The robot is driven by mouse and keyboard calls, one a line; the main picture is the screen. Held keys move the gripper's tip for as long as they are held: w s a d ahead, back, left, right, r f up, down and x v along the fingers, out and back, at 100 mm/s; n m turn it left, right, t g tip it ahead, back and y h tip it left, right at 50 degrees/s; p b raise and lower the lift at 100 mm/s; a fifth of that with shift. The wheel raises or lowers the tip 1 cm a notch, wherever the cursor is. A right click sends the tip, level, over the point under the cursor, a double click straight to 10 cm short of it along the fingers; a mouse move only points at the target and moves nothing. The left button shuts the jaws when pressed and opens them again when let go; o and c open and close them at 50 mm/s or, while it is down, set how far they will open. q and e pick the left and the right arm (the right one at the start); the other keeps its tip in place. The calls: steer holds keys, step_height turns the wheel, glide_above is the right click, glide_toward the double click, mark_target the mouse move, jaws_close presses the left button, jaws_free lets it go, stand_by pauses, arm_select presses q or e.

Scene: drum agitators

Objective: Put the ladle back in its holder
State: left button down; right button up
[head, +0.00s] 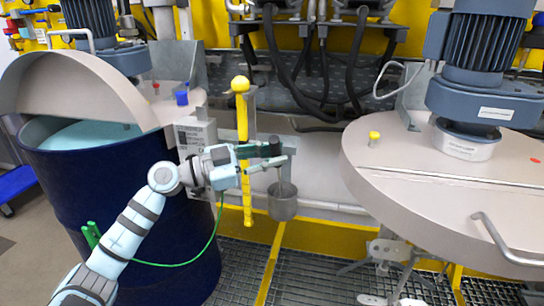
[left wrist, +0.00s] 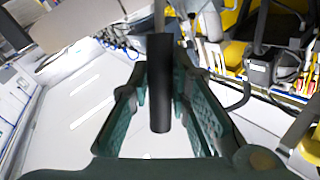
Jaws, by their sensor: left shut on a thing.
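The ladle has a dark handle (head: 275,147), a thin rod and a grey metal cup (head: 283,205). It hangs about upright, cup down, in front of the pale rail between the two drums. My left gripper (head: 268,157) is shut on the handle, reaching in from the left. In the left wrist view the black handle (left wrist: 160,85) stands between the two green fingers. I cannot make out which part is the ladle's holder. My right gripper is not in view.
An open dark blue drum (head: 90,200) with a raised half lid stands left. A lidded drum (head: 440,180) with a motor (head: 478,45) stands right. A yellow post (head: 244,160) with a ball top rises close behind my left gripper. Black hoses (head: 325,85) hang behind.

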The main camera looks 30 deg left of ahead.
arm_select(q)
steer(key=c, duration=1.4)
jaws_free()
